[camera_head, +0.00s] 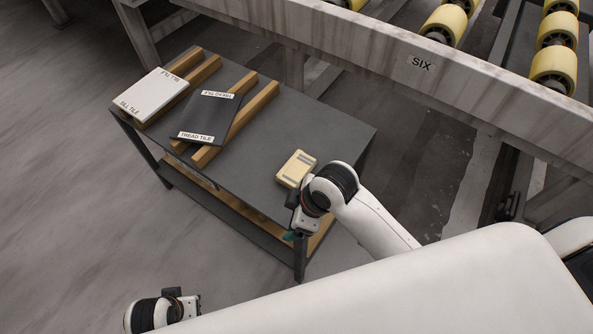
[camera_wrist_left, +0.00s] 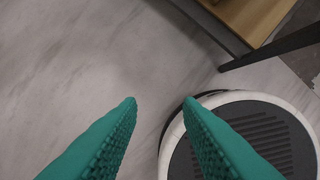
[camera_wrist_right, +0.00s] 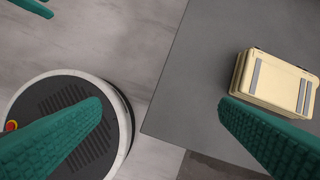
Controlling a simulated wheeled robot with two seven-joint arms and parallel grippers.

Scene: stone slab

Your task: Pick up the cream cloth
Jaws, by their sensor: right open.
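The cream cloth (camera_head: 297,168) lies as a thick folded block with grey stripes near the front right corner of the dark table. It also shows at the right of the right wrist view (camera_wrist_right: 274,82). My right gripper (camera_wrist_right: 160,103) is open and empty at the table's front edge. Its right finger is nearer the cloth in that view, and the cloth is not between the fingers. In the head view my right wrist hides part of the gripper. My left gripper (camera_wrist_left: 160,102) is open and empty over the floor, away from the table.
The dark table (camera_head: 245,165) bears wooden bars (camera_head: 249,121), a white tile (camera_head: 153,95) and a dark tread tile (camera_head: 206,117) farther left. A lower shelf (camera_head: 225,203) is beneath. A beam marked SIX (camera_head: 420,64) and rollers (camera_head: 555,66) stand behind. The tabletop around the cloth is clear.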

